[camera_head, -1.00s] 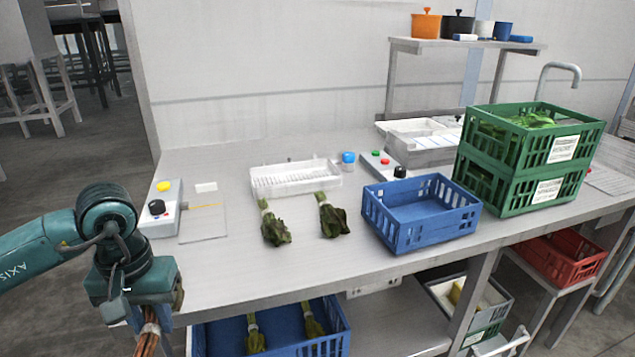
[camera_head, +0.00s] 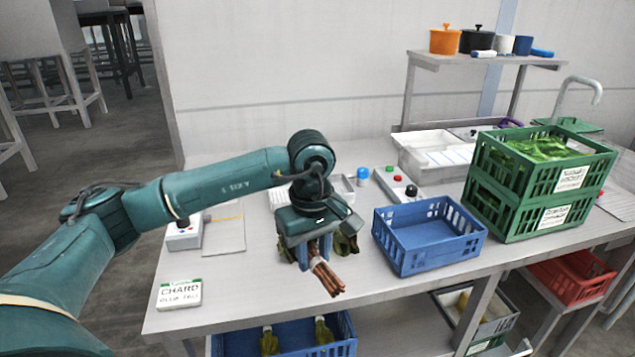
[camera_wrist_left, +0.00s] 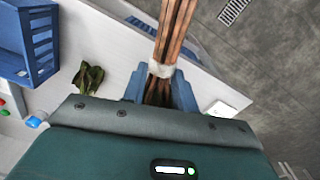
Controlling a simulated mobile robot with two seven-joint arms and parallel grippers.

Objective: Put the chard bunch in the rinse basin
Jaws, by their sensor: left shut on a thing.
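My left gripper (camera_head: 316,254) is shut on the chard bunch (camera_head: 325,277), above the front part of the bench. The bunch has reddish-brown stems tied with a white band; the stems point toward the front edge. In the left wrist view the stems (camera_wrist_left: 178,30) stick out past the blue fingers, and its leaves are mostly hidden by the gripper. A white basin-like container (camera_head: 404,160) stands at the back under the shelf; I cannot tell if it is the rinse basin. My right gripper is not in view.
A blue crate (camera_head: 385,243) stands right of my gripper, with stacked green crates (camera_head: 508,210) beyond it. Another leafy bunch (camera_wrist_left: 88,78) lies on the bench close by. A card reading CHARD (camera_head: 180,294) is at the front left. A tap (camera_head: 585,82) rises at back right.

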